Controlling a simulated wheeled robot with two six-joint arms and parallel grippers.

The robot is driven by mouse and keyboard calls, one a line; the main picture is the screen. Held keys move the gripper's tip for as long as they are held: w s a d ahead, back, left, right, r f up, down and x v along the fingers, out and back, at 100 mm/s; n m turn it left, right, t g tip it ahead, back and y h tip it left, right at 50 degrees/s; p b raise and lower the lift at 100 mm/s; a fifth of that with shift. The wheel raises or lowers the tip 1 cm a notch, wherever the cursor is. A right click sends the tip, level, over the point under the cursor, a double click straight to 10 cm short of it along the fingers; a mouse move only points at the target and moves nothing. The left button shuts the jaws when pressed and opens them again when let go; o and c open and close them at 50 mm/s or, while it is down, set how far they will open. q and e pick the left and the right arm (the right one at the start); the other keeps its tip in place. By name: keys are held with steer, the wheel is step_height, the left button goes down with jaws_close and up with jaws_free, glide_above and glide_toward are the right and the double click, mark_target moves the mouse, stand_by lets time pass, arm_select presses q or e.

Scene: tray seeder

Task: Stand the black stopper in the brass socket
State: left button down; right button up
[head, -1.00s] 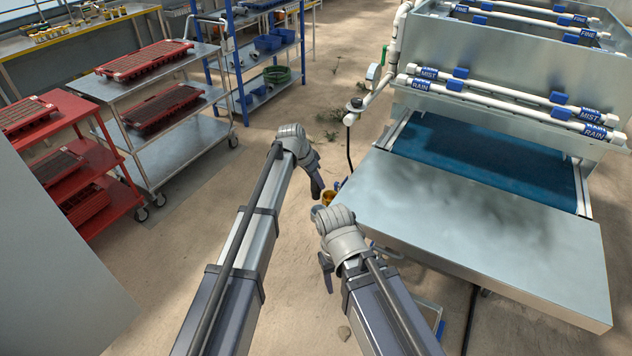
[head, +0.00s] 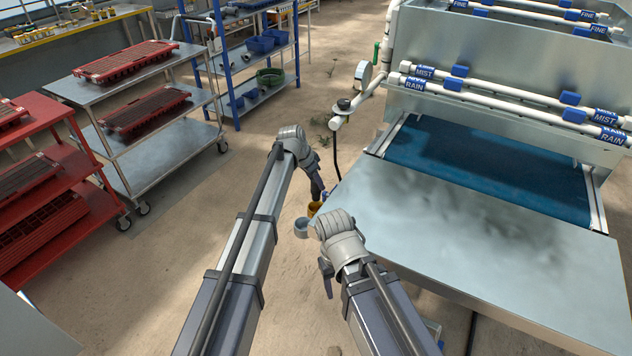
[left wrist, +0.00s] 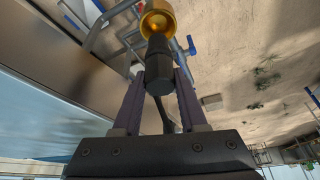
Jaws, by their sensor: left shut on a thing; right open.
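The black stopper (left wrist: 158,66) is between the fingers of my left gripper in the left wrist view. My left gripper (head: 318,191) is shut on it. The brass socket (left wrist: 157,14) lies just beyond the stopper's far end, and the stopper overlaps its near rim in that view. I cannot tell whether they touch. In the head view the brass socket (head: 314,208) shows just below the left gripper's fingers, partly hidden; the stopper cannot be made out there. My right gripper (head: 326,277) is open and empty, lower in the picture and away from the socket.
A grey round cup-like part (head: 302,227) is beside the socket. The metal table (head: 480,240) of the seeder is close on the right, with a white pipe (head: 345,110) at its corner. A steel cart (head: 165,150) and red cart (head: 85,200) stand left. Floor between is clear.

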mark_target(317, 196)
arm_select(q)
steer(key=shift+w+d+f, duration=0.1)
steer(key=shift+w+f, duration=0.1)
steer(key=shift+f, duration=0.15)
arm_select(e)
steer(key=shift+w+d+f, duration=0.1)
steer(key=shift+w+f, duration=0.05)
steer(key=shift+f, duration=0.2)
steer(key=shift+f, duration=0.1)
arm_select(q)
step_height(317, 196, down, 6)
steer(key=b, duration=0.5)
steer(key=shift+r+b, duration=0.15)
steer(key=shift+b, duration=0.2)
arm_select(e)
step_height(317, 196, down, 6)
steer(key=shift+r, duration=0.25)
arm_select(q)
steer(key=shift+f+b, duration=0.65)
steer(key=shift+b, duration=0.05)
arm_select(e)
steer(key=shift+f, duration=0.65)
arm_select(q)
steer(key=c, duration=0.7)
jaws_free()
steer(key=shift+c, duration=0.2)
steer(key=shift+r, duration=0.1)
arm_select(e)
steer(key=shift+r, duration=0.1)
